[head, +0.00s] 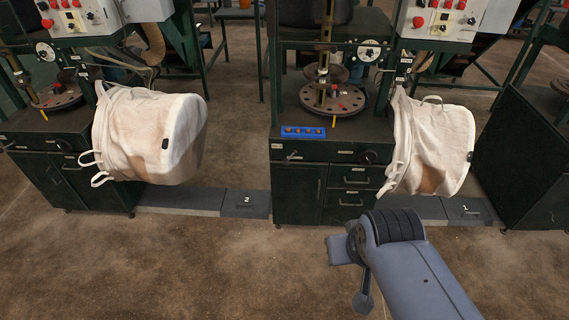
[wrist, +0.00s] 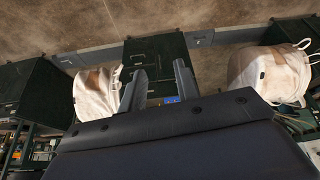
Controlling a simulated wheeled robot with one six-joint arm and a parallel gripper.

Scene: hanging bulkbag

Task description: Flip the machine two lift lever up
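The middle green machine (head: 297,190) has a small lever (head: 291,155) on its front panel, left of a dark round knob (head: 367,157). The left green machine (head: 70,175) has a similar small handle (head: 8,146) on its front. A floor plate marked 2 (head: 247,200) lies between these two machines; I cannot tell which one it labels. The levers are too small to read their position surely. My gripper (wrist: 160,72) shows in the wrist view with its two fingers apart and nothing between them. It is clear of the machines, toward the middle cabinet (wrist: 155,52).
White bulk bags hang beside the left machine (head: 150,135) and the middle machine (head: 430,145). A blue button box (head: 303,131) sits on the middle machine's top edge. A plate marked 1 (head: 464,208) lies at right. The concrete floor (head: 180,265) in front is clear.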

